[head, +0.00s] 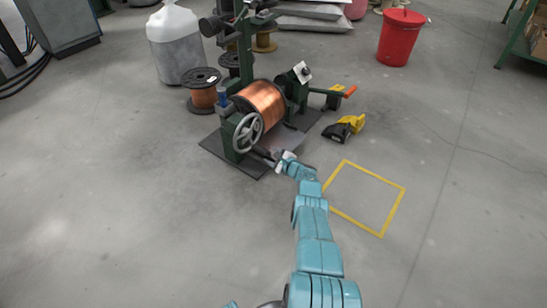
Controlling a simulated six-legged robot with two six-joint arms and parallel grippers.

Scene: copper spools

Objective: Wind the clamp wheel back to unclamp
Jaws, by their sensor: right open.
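The clamp wheel (248,132) is a grey spoked handwheel on the near side of a dark green winding stand (229,143). A large copper spool (263,104) sits in the stand just behind the wheel. My right arm reaches up from the bottom of the head view. My right gripper (277,156) is open, low and to the right of the wheel, apart from it in the picture. The fingertips are small and dark against the stand's base plate. My left gripper is not in view.
A smaller copper spool (203,92) stands left of the stand. A crank with an orange handle (350,91) sticks out right. A yellow and black pedal (345,128) and a yellow floor square (401,207) lie right. A red bucket (398,42) stands farther back.

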